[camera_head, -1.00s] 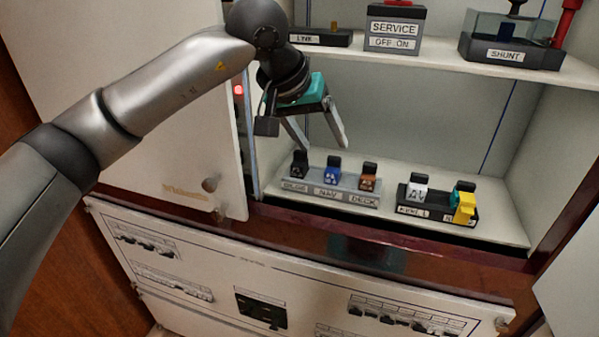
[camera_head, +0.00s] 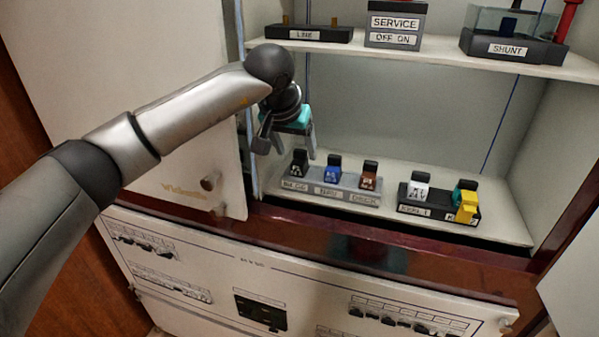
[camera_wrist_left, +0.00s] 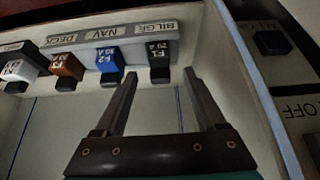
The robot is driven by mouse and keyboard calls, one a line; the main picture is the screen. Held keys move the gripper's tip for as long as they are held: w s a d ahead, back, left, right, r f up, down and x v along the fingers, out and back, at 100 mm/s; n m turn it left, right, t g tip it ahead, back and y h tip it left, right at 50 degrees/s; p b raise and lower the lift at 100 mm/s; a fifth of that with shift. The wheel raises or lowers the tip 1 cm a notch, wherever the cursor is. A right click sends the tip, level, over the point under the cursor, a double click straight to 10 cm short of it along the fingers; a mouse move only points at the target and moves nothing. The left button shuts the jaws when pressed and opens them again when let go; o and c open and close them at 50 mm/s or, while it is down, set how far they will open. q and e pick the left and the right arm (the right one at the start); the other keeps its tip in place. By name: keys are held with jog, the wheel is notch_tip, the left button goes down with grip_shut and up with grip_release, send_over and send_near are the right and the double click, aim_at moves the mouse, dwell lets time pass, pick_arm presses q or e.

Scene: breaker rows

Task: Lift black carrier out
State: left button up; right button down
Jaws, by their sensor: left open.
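The black carrier (camera_head: 299,164) stands upright in the BILGE slot, at the left end of a grey three-slot holder (camera_head: 330,190) on the lower cabinet shelf. In the left wrist view the black carrier (camera_wrist_left: 160,62) shows between and just beyond my fingertips. My left gripper (camera_head: 297,152) is open and empty above and behind it; I see no contact. A blue carrier (camera_head: 332,171) stands in the NAV slot and a brown carrier (camera_head: 369,176) in the DECK slot. My right gripper is not in view.
A black holder (camera_head: 440,211) with white, teal and yellow pieces stands to the right. The upper shelf (camera_head: 450,65) carries the LINE, SERVICE and SHUNT units above. The open cabinet door (camera_head: 130,120) is at left. Free space lies behind the holders.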

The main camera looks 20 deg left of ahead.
aim_at(299, 161)
pick_arm(q)
jog(key=x, duration=0.4)
jog(key=shift+f, duration=0.3)
grip_shut()
dwell(0.3)
